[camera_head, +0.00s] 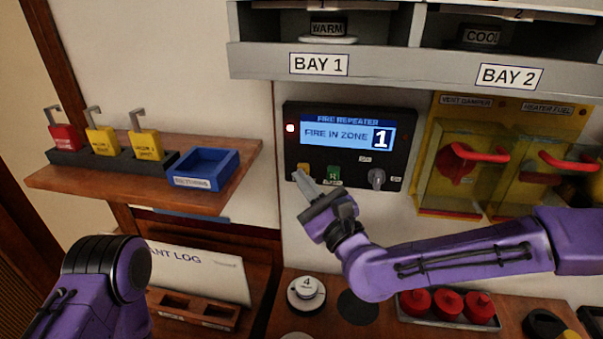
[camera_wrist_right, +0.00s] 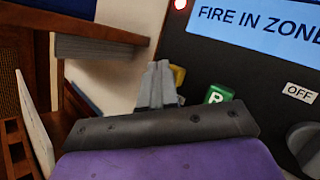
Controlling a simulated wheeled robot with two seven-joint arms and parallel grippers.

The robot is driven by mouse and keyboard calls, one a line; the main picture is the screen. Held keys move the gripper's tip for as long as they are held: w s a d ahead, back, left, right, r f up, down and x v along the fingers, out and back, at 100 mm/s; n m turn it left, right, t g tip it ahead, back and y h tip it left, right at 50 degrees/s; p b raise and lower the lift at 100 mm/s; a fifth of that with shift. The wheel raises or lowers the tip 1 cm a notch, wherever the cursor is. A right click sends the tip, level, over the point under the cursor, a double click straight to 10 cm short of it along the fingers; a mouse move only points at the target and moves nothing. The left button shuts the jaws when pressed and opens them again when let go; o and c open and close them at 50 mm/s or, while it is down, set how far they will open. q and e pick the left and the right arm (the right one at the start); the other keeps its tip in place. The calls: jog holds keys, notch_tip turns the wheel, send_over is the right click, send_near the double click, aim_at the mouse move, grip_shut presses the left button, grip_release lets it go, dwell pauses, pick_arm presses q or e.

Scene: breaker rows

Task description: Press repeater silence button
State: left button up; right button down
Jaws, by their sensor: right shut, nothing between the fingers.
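The black fire repeater panel (camera_head: 350,158) is on the wall, its blue screen (camera_head: 335,136) reading "FIRE IN ZONE 1". Below the screen are a yellow button (camera_head: 304,167), a green button (camera_head: 333,173) and a grey rotary knob (camera_head: 376,178). My right gripper (camera_head: 299,175) is shut and empty, its tips at the yellow button and partly covering it. In the right wrist view the fingertips (camera_wrist_right: 158,66) overlap the left side of the yellow button (camera_wrist_right: 179,77); I cannot tell whether they touch it. My left arm shows at lower left, its gripper out of view.
A red lamp (camera_head: 290,128) is lit on the panel. A wooden shelf (camera_head: 100,180) with tags and a blue tray (camera_head: 203,168) is to the left. Yellow covered switches (camera_head: 470,155) are to the right. A grey bay ledge (camera_head: 410,69) is above.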

dwell(0.3)
jog(key=shift+w+d, duration=0.1)
jog(key=shift+w, duration=0.35)
jog(key=shift+s+b, duration=0.15)
jog(key=shift+b, duration=0.15)
jog(key=shift+s, duration=0.25)
jog(key=s+a+b, duration=0.1)
jog(key=s, duration=0.5)
jog(key=shift+a+b, duration=0.2)
jog(key=shift+b, duration=0.2)
